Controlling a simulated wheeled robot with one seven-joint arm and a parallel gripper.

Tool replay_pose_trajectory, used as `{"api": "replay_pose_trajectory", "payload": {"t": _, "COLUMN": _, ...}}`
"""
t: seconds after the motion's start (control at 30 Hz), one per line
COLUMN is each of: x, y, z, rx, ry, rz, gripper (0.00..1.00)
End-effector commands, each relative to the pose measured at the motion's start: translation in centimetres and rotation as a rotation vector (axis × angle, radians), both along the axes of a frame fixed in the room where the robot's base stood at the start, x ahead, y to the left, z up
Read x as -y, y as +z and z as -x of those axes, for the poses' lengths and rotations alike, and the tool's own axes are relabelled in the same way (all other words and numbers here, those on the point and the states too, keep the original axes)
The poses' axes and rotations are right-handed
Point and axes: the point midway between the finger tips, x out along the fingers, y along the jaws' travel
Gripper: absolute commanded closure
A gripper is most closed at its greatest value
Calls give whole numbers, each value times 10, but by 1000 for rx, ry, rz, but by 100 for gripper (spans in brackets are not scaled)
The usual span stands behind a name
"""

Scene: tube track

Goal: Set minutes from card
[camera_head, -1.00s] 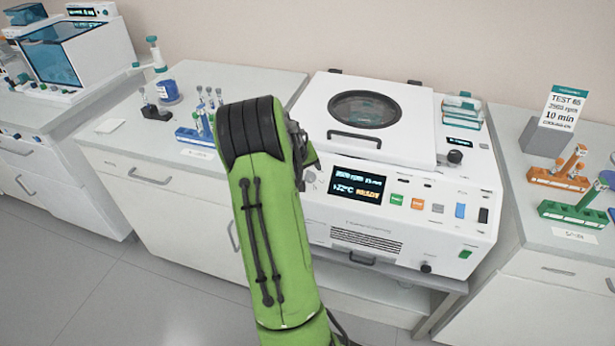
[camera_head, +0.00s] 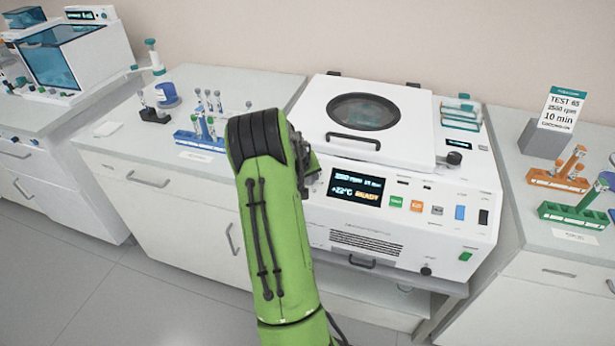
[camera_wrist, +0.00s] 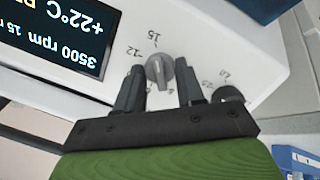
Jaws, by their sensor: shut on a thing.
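In the wrist view a grey dial knob (camera_wrist: 158,73) sits on the white panel, with printed numbers such as 12 and 15 around it. My gripper (camera_wrist: 159,66) is shut on this knob, one dark finger on each side. In the head view my arm hides the knob and fingers. The display (camera_head: 355,190) shows "+22°C READY" and a 15 min time; in the wrist view the display (camera_wrist: 62,32) reads upside down as 3500 rpm and 15. The card (camera_head: 562,108) on its grey stand says TEST 65 and 10 min; its rpm line is small.
The white centrifuge (camera_head: 440,235) has a closed lid with a round window (camera_head: 363,111). A blue tube rack (camera_head: 200,142) stands left. Orange (camera_head: 558,180) and green (camera_head: 574,215) racks stand on the right bench. The floor at the left front is clear.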

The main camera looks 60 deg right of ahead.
Motion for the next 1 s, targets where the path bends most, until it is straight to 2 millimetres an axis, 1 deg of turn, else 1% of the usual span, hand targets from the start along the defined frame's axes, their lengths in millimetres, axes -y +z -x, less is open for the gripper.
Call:
{"api": "replay_pose_trajectory", "payload": {"t": 0.17, "x": 0, "y": 0, "z": 0, "rx": -12, "ry": 18, "rz": 1, "gripper": 93}}
{"api": "replay_pose_trajectory", "payload": {"t": 0.37, "x": 0, "y": 0, "z": -1, "rx": -60, "ry": 88, "rz": 10, "gripper": 93}}
{"api": "replay_pose_trajectory", "payload": {"t": 0.57, "x": -1, "y": -1, "z": -2, "rx": -149, "ry": 218, "rz": 24, "gripper": 93}}
{"api": "replay_pose_trajectory", "payload": {"t": 1.0, "x": -2, "y": -1, "z": -1, "rx": -386, "ry": 559, "rz": 61, "gripper": 93}}
